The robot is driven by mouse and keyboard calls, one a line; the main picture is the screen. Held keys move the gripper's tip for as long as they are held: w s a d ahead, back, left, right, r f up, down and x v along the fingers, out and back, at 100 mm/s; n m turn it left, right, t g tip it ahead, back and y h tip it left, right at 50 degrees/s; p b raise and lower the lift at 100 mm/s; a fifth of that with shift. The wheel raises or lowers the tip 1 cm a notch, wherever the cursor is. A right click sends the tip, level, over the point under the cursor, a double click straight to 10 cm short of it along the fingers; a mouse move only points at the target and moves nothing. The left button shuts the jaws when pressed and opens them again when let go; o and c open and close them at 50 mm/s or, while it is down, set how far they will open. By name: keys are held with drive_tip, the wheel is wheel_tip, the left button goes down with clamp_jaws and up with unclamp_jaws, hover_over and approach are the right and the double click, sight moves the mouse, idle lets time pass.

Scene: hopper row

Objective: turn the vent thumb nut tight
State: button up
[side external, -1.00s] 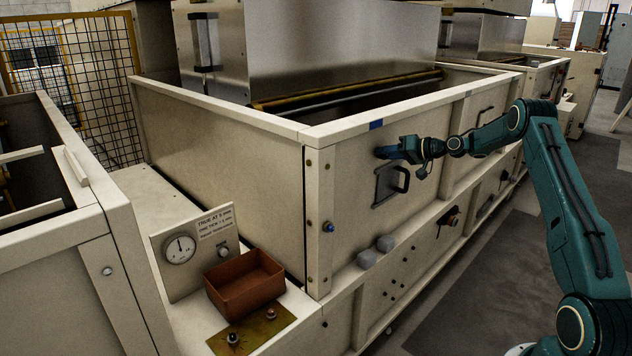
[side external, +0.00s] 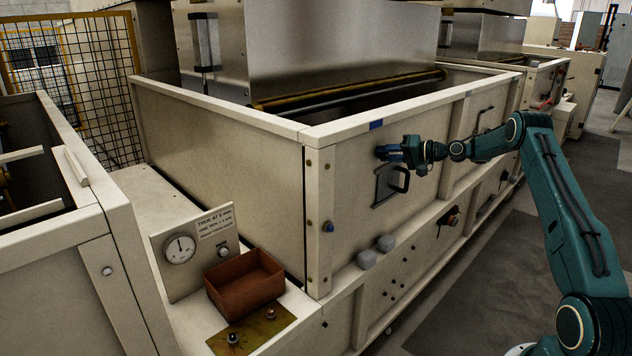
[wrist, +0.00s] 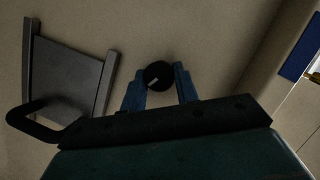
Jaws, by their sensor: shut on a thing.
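The vent thumb nut (wrist: 158,75) is a round black knob with a short pale mark, on the cream panel in the wrist view. My gripper (wrist: 160,88) has its two blue fingers on either side of the nut, shut on it. In the side view my gripper (side external: 387,153) reaches the panel just above a grey plate with a dark handle (side external: 384,188); the nut itself is hidden there by the fingers. The pale mark points to the lower left in the wrist view.
The grey plate (wrist: 68,72) and its black handle lie close left of my fingers. A red-brown tray (side external: 246,282) and a dial gauge (side external: 180,248) stand at the lower left, away from my arm.

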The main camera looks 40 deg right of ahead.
drive_tip(key=o, duration=1)
drive_tip(key=shift+s, duration=0.15)
drive_tip(key=shift+v, duration=3.7)
drive_tip(key=shift+r, duration=0.1)
